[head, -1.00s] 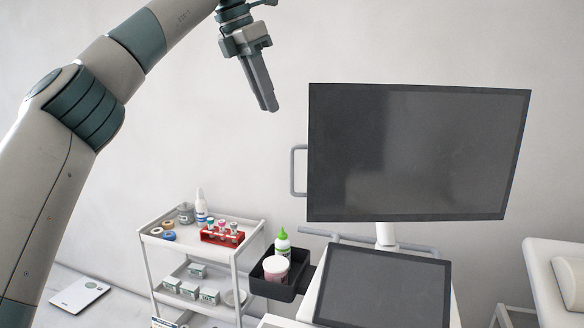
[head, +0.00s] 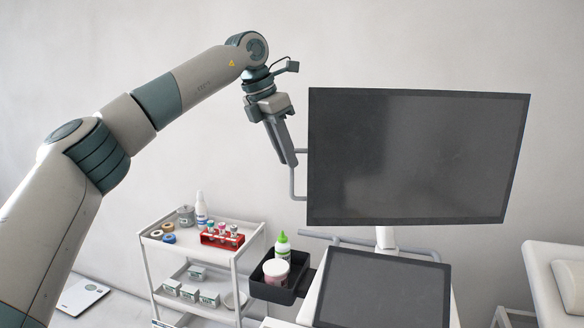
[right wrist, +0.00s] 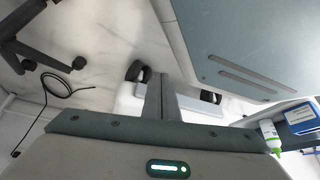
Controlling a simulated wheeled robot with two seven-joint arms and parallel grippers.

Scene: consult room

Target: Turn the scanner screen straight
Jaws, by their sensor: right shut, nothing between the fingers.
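The scanner screen (head: 420,155) is a large dark flat panel on a white post, above the scanner cart. Its left edge looks taller than its right, so it appears angled. A grey handle (head: 292,188) sticks out from its left edge. My left gripper (head: 291,163) points down at the upper part of this handle. Its fingers overlap in the picture, so I cannot tell whether they are open or around the handle. My right gripper (right wrist: 160,82) shows only in the right wrist view, shut and empty.
A lower tilted panel (head: 382,290) sits below the screen. A black bin (head: 276,290) with a green-capped bottle (head: 282,243) and a pink-white jar hangs left of it. A white trolley (head: 243,254) with supplies stands further left. A couch (head: 552,270) is at right.

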